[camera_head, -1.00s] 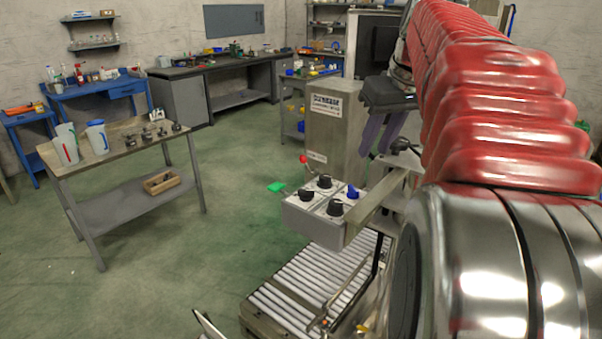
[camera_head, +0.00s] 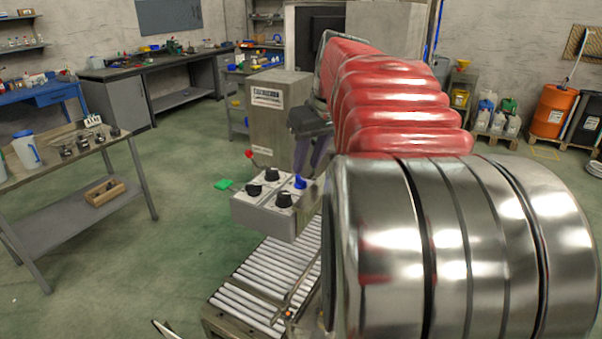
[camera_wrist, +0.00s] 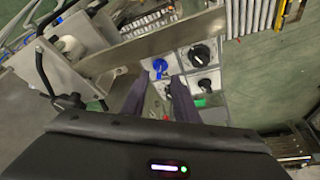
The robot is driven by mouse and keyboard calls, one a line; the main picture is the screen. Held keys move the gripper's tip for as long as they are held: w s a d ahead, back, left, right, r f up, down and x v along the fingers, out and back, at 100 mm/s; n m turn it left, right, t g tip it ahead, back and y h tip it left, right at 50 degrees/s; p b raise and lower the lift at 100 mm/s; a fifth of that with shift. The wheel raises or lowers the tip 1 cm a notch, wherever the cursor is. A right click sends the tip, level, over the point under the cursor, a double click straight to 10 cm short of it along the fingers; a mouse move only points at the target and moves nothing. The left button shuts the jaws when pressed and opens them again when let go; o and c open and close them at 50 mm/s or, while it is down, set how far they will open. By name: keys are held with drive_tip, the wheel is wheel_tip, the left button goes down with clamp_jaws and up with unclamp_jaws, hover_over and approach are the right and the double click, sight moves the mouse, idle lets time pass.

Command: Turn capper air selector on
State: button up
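A grey control box (camera_head: 262,218) carries three black knobs and one blue knob on its top. The blue knob (camera_head: 300,182) is at the box's right corner; it also shows in the wrist view (camera_wrist: 160,66). Black knobs (camera_head: 284,200) sit beside it; two show clearly in the wrist view (camera_wrist: 199,55). I cannot read any label, so I cannot tell which knob is the capper air selector. My gripper (camera_head: 311,172) points down over the box's right side. In the wrist view its two dark fingers (camera_wrist: 158,82) are apart and empty, with the blue knob just past the tips.
A red-ball lever (camera_head: 250,154) rises behind the box. A grey cabinet (camera_head: 280,115) stands behind. A roller conveyor (camera_head: 262,275) runs below. A metal bar (camera_wrist: 150,42) crosses close to the blue knob. Open floor (camera_head: 175,220) lies left.

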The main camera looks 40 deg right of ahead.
sight(301, 178)
drive_tip(key=shift+x, duration=2.6)
drive_tip(key=shift+c, duration=0.2)
clamp_jaws()
